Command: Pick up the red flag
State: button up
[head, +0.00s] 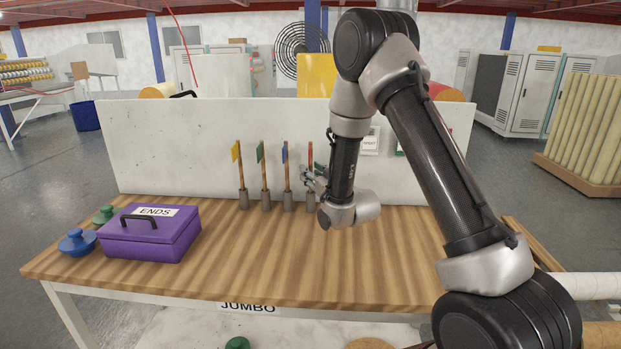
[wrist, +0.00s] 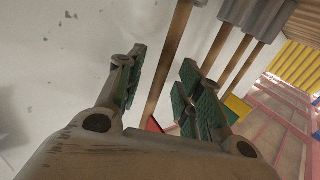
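The red flag (head: 310,152) stands upright on a thin wooden stick in a grey holder at the back of the table, rightmost in a row of flags. My gripper (head: 312,178) is at its stick, partly hiding it in the head view. In the wrist view my gripper (wrist: 164,65) is open, with the wooden stick (wrist: 168,70) between its two green-padded fingers and gaps showing. A bit of the red flag (wrist: 153,125) shows low between the fingers; the rest is hidden by the gripper body.
Blue (head: 285,154), green (head: 260,152) and yellow (head: 236,151) flags stand close to the left in their own holders. A white panel (head: 170,150) rises behind them. A purple box (head: 150,238) sits at the table's left; the middle of the table (head: 290,255) is clear.

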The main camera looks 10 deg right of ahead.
jog(key=shift+w+a, duration=0.15)
jog(key=shift+w, duration=0.4)
grip_shut()
jog(key=shift+r, duration=0.1)
